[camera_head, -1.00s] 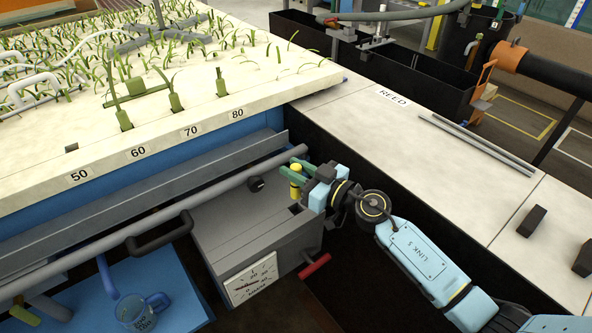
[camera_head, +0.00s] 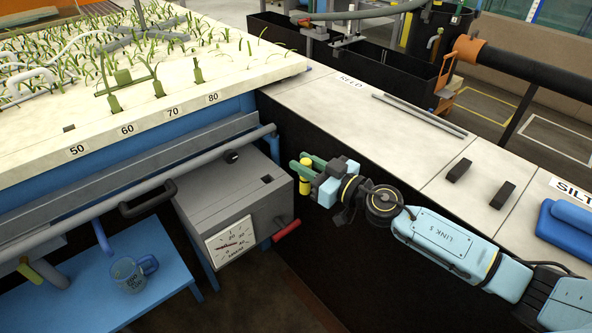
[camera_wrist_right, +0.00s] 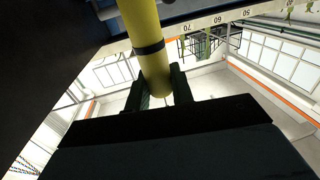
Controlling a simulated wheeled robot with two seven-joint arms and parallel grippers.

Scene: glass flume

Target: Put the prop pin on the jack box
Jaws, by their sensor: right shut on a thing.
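The prop pin (camera_head: 305,177) is a yellow cylinder. It also shows in the right wrist view (camera_wrist_right: 138,22), with a dark band around it. My right gripper (camera_head: 306,168) has green fingers and is shut on the pin, which looks about upright. The jack box (camera_head: 220,192) is a grey box with a dial on its front, a red handle and a small dark opening (camera_head: 267,180) in its top near the right end. The gripper and pin are just right of the box in the picture, apart from it. My left gripper is not in view.
A grey pipe (camera_head: 100,207) with a black handle (camera_head: 148,197) runs behind the box. A blue stand with a mug (camera_head: 130,274) is at lower left. A pale ledge (camera_head: 390,130) with two dark blocks lies beyond my right arm. The planted bed (camera_head: 60,130) is at upper left.

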